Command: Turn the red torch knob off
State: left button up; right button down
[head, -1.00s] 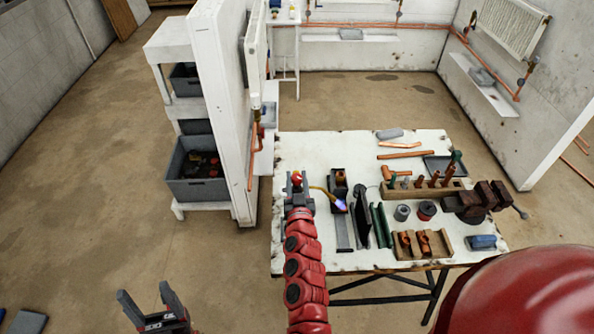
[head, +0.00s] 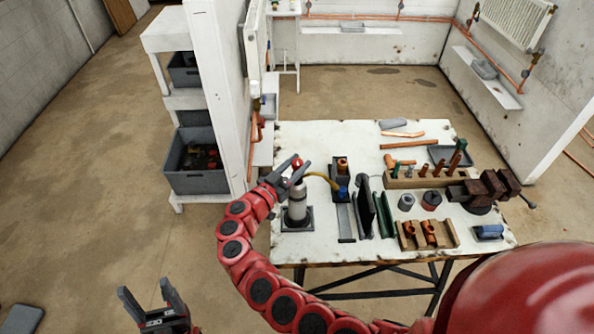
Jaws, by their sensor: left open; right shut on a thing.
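The torch is a pale grey cylinder (head: 297,204) standing upright on a dark square base at the table's left end. Its red knob (head: 297,163) is on top, and a thin yellow-brown tube (head: 322,177) curves right from it. My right gripper (head: 297,168) is shut on the red knob, its arm curling in from the lower right. A small blue patch (head: 343,192) shows by the tube's end; I cannot tell whether it is flame. My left gripper (head: 150,302) is open and empty at the lower left, away from the table.
The white table (head: 320,250) holds a dark box (head: 341,170), a wooden rack (head: 410,181), a vice (head: 480,190), a pipe-fitting block (head: 427,236) and copper pipes (head: 410,143). A white partition with shelves and grey crates (head: 195,180) stands close left of the torch.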

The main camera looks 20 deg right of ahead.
jog(key=shift+f+m+g+h+b, duration=0.15)
jog(key=shift+m+g+h+b, duration=0.45)
jog(key=shift+g+b, duration=0.5)
jog(key=shift+c, duration=2.4)
grip_release()
